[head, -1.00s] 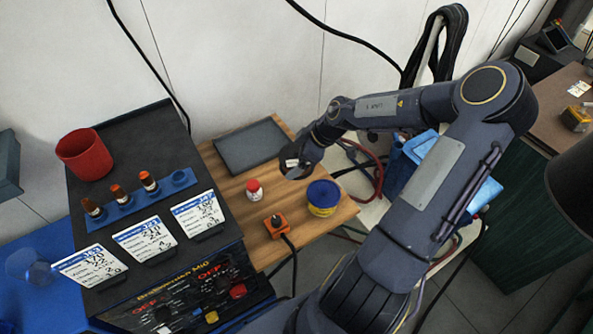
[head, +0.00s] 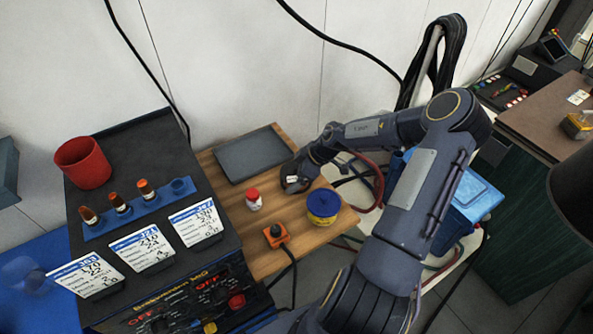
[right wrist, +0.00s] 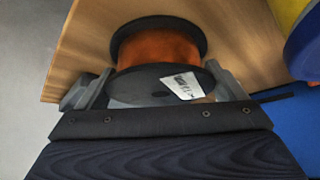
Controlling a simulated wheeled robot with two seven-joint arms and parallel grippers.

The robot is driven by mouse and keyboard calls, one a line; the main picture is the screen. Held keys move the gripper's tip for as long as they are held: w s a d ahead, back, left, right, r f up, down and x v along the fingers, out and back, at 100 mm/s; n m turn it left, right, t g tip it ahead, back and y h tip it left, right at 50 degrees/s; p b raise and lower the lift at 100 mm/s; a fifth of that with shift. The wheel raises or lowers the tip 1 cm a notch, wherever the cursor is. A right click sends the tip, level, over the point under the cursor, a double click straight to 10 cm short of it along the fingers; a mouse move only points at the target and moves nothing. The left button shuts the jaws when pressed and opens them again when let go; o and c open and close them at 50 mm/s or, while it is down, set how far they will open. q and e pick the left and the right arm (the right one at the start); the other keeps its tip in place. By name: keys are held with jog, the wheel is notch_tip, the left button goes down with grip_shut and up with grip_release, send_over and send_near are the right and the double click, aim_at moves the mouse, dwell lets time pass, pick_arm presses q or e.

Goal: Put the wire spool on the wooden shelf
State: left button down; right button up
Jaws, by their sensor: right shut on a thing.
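The wire spool (right wrist: 160,47) has black flanges, orange wire and a white label. In the right wrist view it sits between the fingers of my right gripper (right wrist: 150,88), which is shut on it. In the head view my right gripper (head: 298,182) is low over the back right part of the wooden shelf (head: 232,222), and the spool (head: 291,180) shows as a small dark shape with a white label. I cannot tell whether the spool touches the wood. My left gripper is not in view.
On the shelf are a grey tray (head: 250,154), a white bottle with a red cap (head: 254,202), a blue and yellow tin (head: 322,206) close to my right gripper, and an orange box with a black knob (head: 276,236). A dark machine (head: 140,150) stands left.

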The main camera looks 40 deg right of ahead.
jog(key=o, duration=1.5)
jog(key=shift+o, duration=0.2)
jog(key=shift+r, duration=0.1)
